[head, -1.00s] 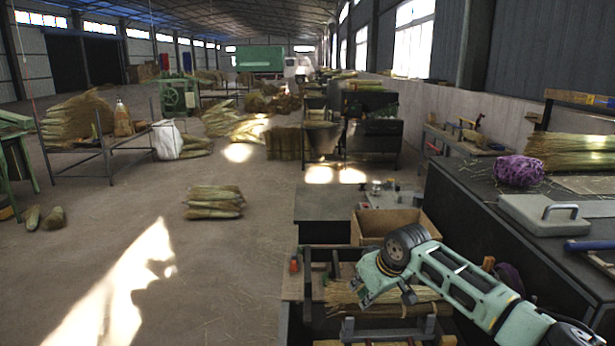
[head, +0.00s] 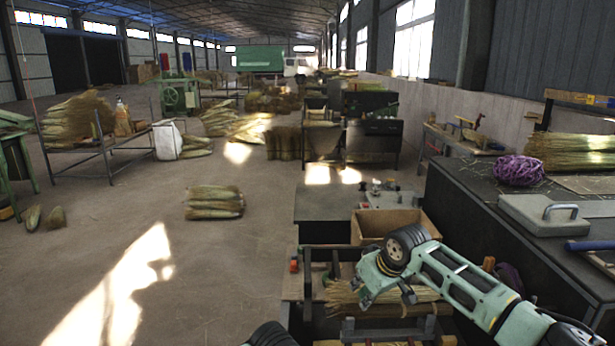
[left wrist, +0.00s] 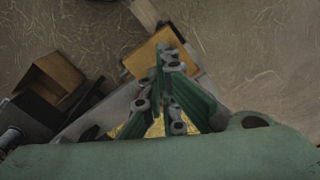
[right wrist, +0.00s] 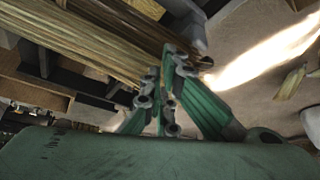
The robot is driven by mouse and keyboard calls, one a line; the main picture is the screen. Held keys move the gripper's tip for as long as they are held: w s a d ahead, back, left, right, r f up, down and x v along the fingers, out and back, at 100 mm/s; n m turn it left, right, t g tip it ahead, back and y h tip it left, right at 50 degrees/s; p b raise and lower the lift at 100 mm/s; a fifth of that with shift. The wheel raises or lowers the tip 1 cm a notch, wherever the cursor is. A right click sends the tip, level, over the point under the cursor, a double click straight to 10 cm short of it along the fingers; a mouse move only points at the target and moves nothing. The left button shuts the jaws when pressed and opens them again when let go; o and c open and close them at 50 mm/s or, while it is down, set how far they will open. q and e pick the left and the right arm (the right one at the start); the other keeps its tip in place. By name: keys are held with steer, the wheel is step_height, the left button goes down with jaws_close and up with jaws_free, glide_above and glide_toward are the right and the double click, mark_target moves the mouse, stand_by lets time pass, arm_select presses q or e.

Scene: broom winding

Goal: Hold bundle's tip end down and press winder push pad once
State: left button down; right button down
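A straw bundle (head: 342,294) lies in a dark frame below my right arm in the head view. It fills the upper left of the right wrist view (right wrist: 80,40). My right gripper (head: 372,298) hangs close over the bundle; its fingers (right wrist: 172,62) look shut with nothing visible between them. My left gripper (left wrist: 165,55) shows in its wrist view, fingers together and empty, above a wooden board (left wrist: 150,55). Some straw (left wrist: 152,129) shows beneath its fingers. In the head view only a dark part of my left arm shows at the bottom. I cannot identify the winder's push pad for certain.
A small red part (head: 293,265) sits at the frame's left. An open cardboard box (head: 385,223) stands behind the frame. A dark workbench (head: 470,205) on the right holds a purple twine ball (head: 518,170). The floor at left is open, with a straw pile (head: 214,202).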

arm_select(q)
steer(key=shift+r, duration=0.1)
step_height(320, 180, up, 12)
stand_by(0.7)
stand_by(1.4)
step_height(320, 180, up, 9)
steer(key=p, duration=0.9)
stand_by(0.6)
stand_by(0.4)
